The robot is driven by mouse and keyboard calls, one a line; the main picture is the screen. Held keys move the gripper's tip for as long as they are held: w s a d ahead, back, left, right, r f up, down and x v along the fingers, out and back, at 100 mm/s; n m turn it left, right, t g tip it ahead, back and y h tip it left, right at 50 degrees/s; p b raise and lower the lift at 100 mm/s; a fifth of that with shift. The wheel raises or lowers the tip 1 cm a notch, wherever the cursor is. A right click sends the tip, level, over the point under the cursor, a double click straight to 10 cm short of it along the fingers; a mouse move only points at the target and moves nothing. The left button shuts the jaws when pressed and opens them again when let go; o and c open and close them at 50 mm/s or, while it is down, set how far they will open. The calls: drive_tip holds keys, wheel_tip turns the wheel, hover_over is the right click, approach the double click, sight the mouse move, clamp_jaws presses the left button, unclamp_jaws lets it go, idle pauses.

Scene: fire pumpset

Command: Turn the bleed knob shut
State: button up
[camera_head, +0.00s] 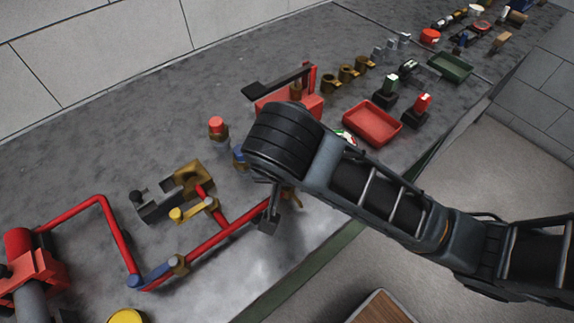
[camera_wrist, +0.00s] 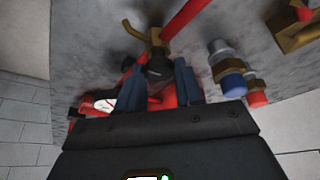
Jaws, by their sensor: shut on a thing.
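My gripper (camera_head: 271,213) points down at the pipe run on the bench, near the right end of the red pipe (camera_head: 228,235). In the wrist view my gripper's two dark blue fingers (camera_wrist: 160,76) stand on either side of a small dark knob (camera_wrist: 158,68), which I take as the bleed knob, and are shut on it. The knob sits at a brass fitting (camera_wrist: 151,36) with a side arm, joined to the red pipe. In the head view my arm and fingers hide the knob. Its turn angle cannot be told.
A red-capped fitting (camera_head: 217,128) and a blue-collared fitting (camera_head: 239,157) stand close to my wrist. A yellow-handled valve (camera_head: 190,212) is on the pipe to the left. A red tray (camera_head: 372,124) and a green tray (camera_head: 450,67) lie to the right.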

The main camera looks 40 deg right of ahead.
drive_tip(key=shift+m, duration=0.3)
drive_tip(key=o, duration=1)
drive_tip(key=shift+o, duration=0.2)
